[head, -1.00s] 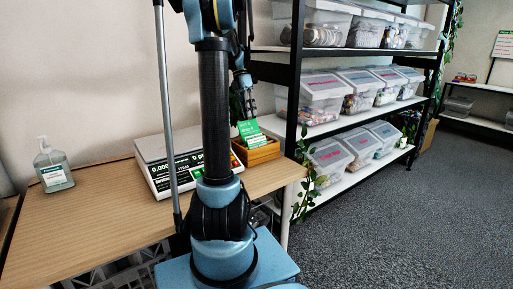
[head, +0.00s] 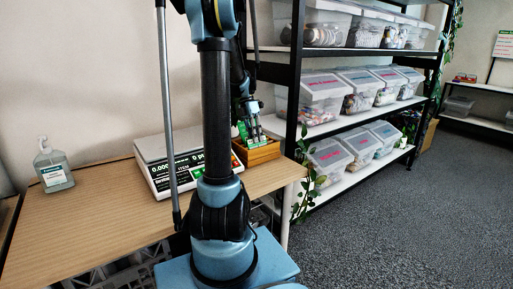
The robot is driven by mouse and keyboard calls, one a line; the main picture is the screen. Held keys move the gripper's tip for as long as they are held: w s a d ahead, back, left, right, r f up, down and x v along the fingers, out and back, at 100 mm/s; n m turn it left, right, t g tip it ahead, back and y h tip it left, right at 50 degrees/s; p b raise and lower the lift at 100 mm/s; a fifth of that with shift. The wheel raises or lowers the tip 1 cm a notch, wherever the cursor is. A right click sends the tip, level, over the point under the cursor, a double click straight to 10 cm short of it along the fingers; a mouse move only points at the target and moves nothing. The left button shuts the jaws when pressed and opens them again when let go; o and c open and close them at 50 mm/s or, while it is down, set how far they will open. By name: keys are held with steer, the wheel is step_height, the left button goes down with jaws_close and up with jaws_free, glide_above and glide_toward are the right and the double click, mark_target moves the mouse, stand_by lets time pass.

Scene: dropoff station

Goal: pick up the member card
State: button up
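The member card appears to be the green card (head: 242,131) standing in a small wooden box (head: 262,155) at the right back of the table. Only parts of its green face show; my gripper covers much of it. My gripper (head: 254,138) points down at the box, with its fingers over the upper part of the card. I cannot tell whether the fingers touch the card or have closed on it.
A white scale (head: 152,148) with a dark display stands left of the box. A clear pump bottle (head: 53,166) stands at the table's left. A shelving rack (head: 300,70) with lidded bins rises close on the right. The table's front (head: 100,220) is clear.

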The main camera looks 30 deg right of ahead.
steer(key=shift+f, duration=0.1)
jaws_close()
step_height(320, 180, up, 10)
stand_by(0.8)
stand_by(0.4)
